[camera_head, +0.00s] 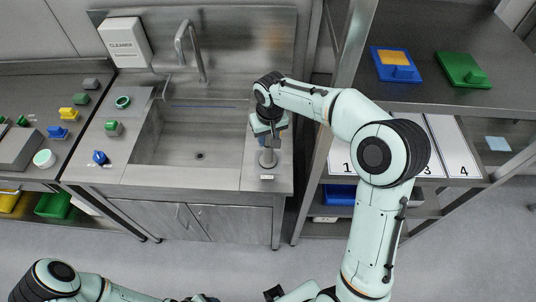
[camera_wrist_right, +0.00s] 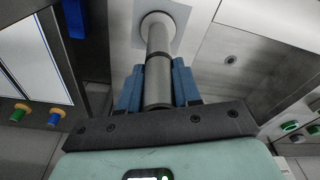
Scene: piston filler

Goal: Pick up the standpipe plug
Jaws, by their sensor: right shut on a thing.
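The standpipe plug (camera_head: 268,158) is a grey metal cylinder at the right side of the sink, on the steel counter strip. In the right wrist view, the plug (camera_wrist_right: 158,82) runs away from the gripper toward a round base on a pale square patch. My right gripper (camera_head: 268,128) comes down over its upper end. In the wrist view, the blue fingers of my right gripper (camera_wrist_right: 158,92) are on both sides of the pipe, shut on it. Whether the plug's foot touches the counter cannot be told. My left arm shows at the bottom left; its gripper is not clearly visible.
The sink basin (camera_head: 190,140) with its tap (camera_head: 190,50) lies left of the plug. A cleaner box (camera_head: 125,42) is on the wall behind. A shelf rack (camera_head: 440,95) with blue and green trays stands close on the right. Small coloured parts lie on the left counter.

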